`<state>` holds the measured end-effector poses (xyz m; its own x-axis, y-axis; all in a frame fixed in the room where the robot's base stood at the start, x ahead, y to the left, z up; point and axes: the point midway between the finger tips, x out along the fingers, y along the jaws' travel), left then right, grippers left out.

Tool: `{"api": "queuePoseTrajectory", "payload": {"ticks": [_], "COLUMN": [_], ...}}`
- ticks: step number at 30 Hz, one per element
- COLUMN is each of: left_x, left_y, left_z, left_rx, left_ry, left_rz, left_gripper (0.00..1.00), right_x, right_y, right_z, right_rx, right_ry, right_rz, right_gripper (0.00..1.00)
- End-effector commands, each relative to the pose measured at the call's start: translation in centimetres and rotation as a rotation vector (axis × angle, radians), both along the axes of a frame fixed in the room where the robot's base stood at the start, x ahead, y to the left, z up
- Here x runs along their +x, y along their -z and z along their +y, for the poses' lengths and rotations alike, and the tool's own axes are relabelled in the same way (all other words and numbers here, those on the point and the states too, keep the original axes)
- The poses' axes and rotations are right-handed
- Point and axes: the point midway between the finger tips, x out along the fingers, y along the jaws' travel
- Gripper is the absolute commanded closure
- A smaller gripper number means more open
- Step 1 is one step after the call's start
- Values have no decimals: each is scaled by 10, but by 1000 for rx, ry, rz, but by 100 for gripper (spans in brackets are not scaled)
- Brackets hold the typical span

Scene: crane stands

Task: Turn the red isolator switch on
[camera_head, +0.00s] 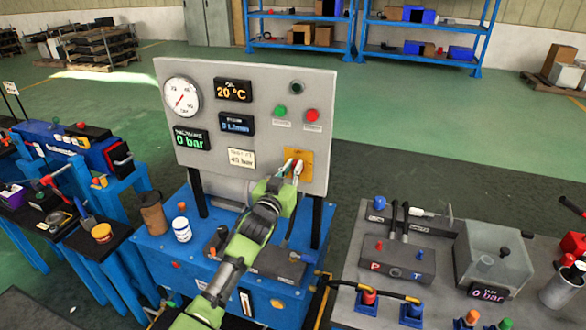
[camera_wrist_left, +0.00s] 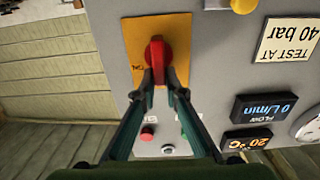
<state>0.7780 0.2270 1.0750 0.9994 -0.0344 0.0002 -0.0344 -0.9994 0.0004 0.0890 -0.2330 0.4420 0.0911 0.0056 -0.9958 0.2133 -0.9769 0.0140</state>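The red isolator switch (camera_wrist_left: 156,55) sits on a yellow plate (camera_wrist_left: 179,28) on the grey panel. In the left wrist view its handle points up and down in the picture, and a small label shows on the plate to its left. In the head view the yellow plate (camera_head: 306,156) is at the panel's lower right, with the switch partly hidden by my gripper. My left gripper (camera_head: 293,168) has its fingertips close together on both sides of the handle's lower end, as the left wrist view (camera_wrist_left: 159,78) shows. My right gripper is not in view.
The panel (camera_head: 240,75) carries a round gauge (camera_head: 182,97), displays, and green (camera_head: 281,112) and red (camera_head: 312,115) push buttons. A blue bench (camera_head: 150,250) with bottles stands below it. A grey bench with tools and hoses stands to the right.

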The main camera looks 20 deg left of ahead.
Motion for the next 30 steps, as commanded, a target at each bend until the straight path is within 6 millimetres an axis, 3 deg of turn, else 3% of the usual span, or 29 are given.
{"api": "queuePoseTrajectory", "payload": {"ticks": [14,30], "left_x": [0,-1], "left_y": [1,5], "left_z": [-3,-14], "left_rx": [107,587], "left_ry": [0,0], "left_rz": [-3,-19], "left_gripper": [100,100], "right_x": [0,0], "right_y": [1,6], "right_z": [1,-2], "right_rx": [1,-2], "right_ry": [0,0], "right_rz": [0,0], "right_gripper": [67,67]}}
